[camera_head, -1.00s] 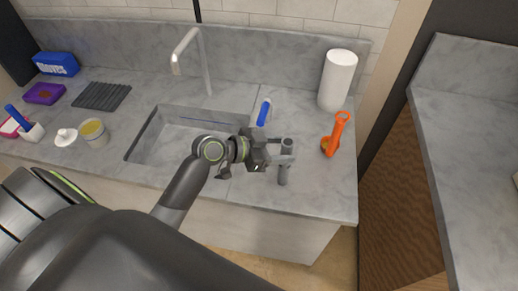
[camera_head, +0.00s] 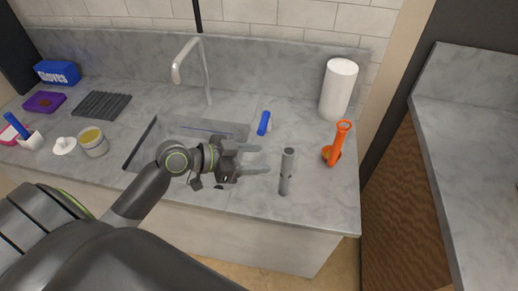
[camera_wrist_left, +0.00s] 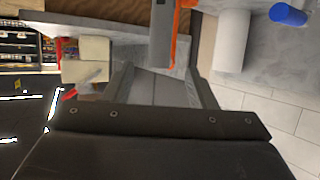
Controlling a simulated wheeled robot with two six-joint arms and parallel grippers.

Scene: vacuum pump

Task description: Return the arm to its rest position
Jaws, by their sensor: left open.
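My left gripper (camera_head: 260,160) is open and empty over the counter's front, beside the sink. Its two fingers point right toward a grey cylinder (camera_head: 287,172) that stands upright on the counter, a gap apart from it. In the left wrist view the spread fingers (camera_wrist_left: 160,80) show in the middle, with the grey cylinder (camera_wrist_left: 162,38) beyond them. My left arm (camera_head: 140,195) reaches in from the lower left. My right gripper is not in view.
An orange tool (camera_head: 338,145) and a paper roll (camera_head: 338,90) stand right of the cylinder. A blue object (camera_head: 264,122) lies behind the gripper. The tap (camera_head: 205,72) rises behind the sink (camera_head: 150,135). Containers and a blue glove box (camera_head: 57,72) are at left.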

